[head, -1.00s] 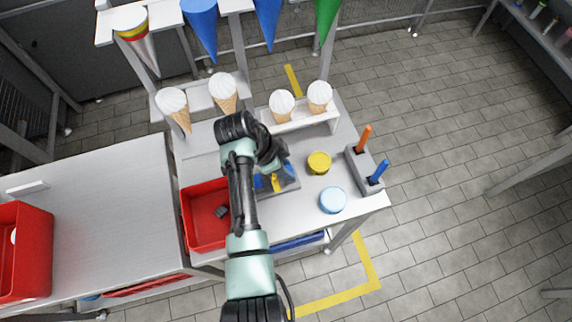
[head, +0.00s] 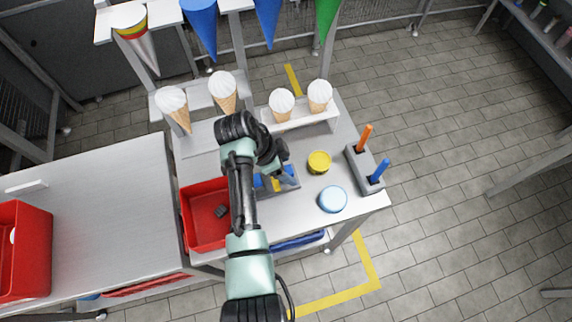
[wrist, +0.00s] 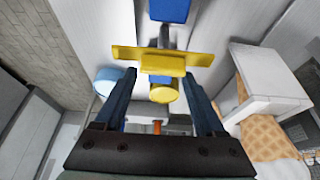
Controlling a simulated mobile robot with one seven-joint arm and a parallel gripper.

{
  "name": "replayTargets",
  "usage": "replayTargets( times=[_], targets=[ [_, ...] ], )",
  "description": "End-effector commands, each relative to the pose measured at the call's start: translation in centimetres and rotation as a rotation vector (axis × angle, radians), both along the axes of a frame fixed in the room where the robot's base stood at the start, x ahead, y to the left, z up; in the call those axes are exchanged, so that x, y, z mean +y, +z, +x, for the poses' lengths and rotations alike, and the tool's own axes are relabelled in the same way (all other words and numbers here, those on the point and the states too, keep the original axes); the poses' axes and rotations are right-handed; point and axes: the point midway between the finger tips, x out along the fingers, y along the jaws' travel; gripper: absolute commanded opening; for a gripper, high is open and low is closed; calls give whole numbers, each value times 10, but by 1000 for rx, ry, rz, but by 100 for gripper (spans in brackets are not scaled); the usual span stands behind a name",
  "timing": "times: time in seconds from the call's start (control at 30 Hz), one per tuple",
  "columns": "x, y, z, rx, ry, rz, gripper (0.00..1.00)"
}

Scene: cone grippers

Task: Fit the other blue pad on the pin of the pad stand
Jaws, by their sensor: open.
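The pad stand (head: 285,190) is a grey base on the table, right of the red bin, partly hidden by my arm. One blue pad (head: 259,182) shows at its left and a blue part (head: 290,170) at its right, beside a yellow part (head: 276,185). In the wrist view, a blue block (wrist: 170,10) is at the top, with a grey post (wrist: 164,36) below it and a wide yellow piece (wrist: 122,53) across the view. My gripper (wrist: 160,75) is open with nothing clearly held; the yellow piece shows just past its fingertips. Contact cannot be told.
The red bin (head: 187,215) holds a small dark piece (head: 221,211). A yellow round tub (head: 319,162), a light blue tub (head: 333,199) and a grey holder (head: 359,172) with orange and blue handles stand to the right. Cones stand in a white rack (head: 305,125) behind.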

Motion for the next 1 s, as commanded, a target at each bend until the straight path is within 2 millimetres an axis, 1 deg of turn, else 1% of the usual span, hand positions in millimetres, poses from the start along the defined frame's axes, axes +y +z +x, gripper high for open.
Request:
replayTargets(
  times=[0.03,0.1,0.47,1.0],
  targets=[
    [0,0,0,0,0,0,81],
    [0,0,0,0,0,0,92],
    [0,2,0,0,0,0,92],
    [0,29,0,0,0,0,92]
  ],
)
